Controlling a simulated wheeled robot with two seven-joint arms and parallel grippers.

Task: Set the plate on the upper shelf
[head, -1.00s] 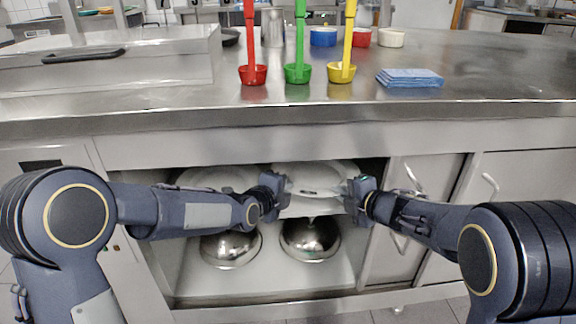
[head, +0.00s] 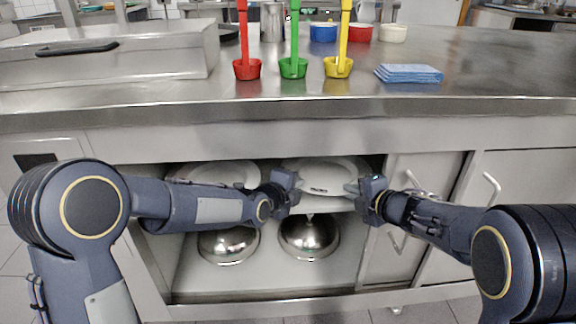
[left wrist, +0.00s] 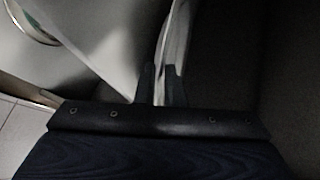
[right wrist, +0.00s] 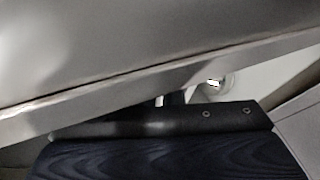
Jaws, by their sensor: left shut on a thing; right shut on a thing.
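The white plate (head: 325,172), with a small dark mark near its front rim, is in the open cabinet bay at the level of the upper shelf (head: 325,205). My left gripper (head: 292,188) is shut on its left side, and my right gripper (head: 360,190) is shut on its right side. The left wrist view shows the plate nearly edge-on (left wrist: 178,40) between the fingers. In the right wrist view the grip is mostly hidden behind a metal edge. I cannot tell whether the plate touches the shelf.
Another white plate (head: 228,172) is at left on the upper shelf, partly behind my left arm. Two metal domes (head: 228,246) (head: 310,238) stand on the lower shelf. The counter edge (head: 300,108) overhangs the bay. Ladles, bowls and a blue cloth (head: 408,74) are on the counter.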

